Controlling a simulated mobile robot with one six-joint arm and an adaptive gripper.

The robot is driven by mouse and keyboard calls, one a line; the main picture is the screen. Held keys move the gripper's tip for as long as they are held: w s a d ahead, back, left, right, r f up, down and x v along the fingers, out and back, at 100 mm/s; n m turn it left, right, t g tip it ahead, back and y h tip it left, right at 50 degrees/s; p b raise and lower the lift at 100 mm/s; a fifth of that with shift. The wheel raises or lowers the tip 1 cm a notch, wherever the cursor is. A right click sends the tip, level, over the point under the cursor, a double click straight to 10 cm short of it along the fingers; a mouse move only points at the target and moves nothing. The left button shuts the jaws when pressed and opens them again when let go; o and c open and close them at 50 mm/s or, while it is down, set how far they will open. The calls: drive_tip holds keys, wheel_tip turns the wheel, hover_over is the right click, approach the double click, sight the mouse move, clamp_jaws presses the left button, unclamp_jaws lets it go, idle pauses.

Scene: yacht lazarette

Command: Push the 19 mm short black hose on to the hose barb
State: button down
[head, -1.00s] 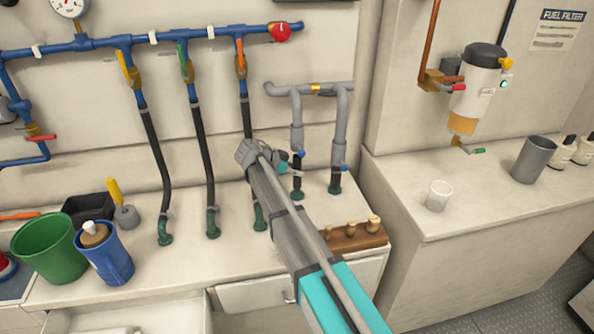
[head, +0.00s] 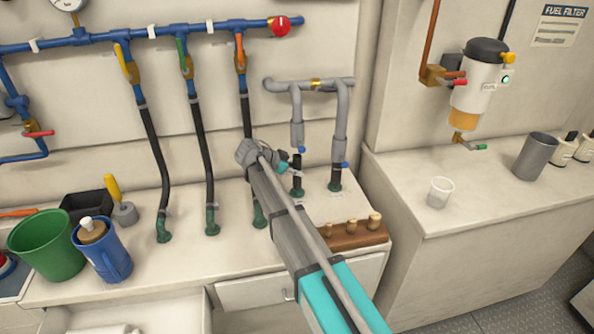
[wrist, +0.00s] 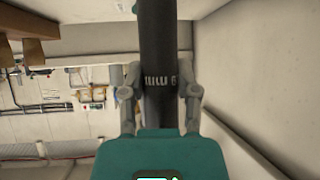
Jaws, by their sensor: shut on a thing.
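My gripper (wrist: 160,78) is shut on the short black hose (wrist: 160,35) in the wrist view, one finger on each side of it. Pale printed marks show on the hose between the fingers. In the head view my gripper (head: 288,166) is at the left of the two grey pipes, and the short hose (head: 297,160) stands roughly upright beside it. The hose's upper end is close under the left grey pipe end (head: 297,132); I cannot tell whether they touch. A green fitting (head: 297,194) is at the hose's foot. The hose barb itself cannot be made out.
A second short hose (head: 335,178) stands close on the right under the other grey pipe (head: 340,130). Long black hoses (head: 203,165) run down on the left. A wooden block with pegs (head: 352,235) sits in front. The right counter (head: 400,190) has free room.

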drive_tip(key=shift+f+b, duration=0.3)
drive_tip(key=shift+f, duration=0.05)
drive_tip(key=shift+c, duration=1.3)
unclamp_jaws()
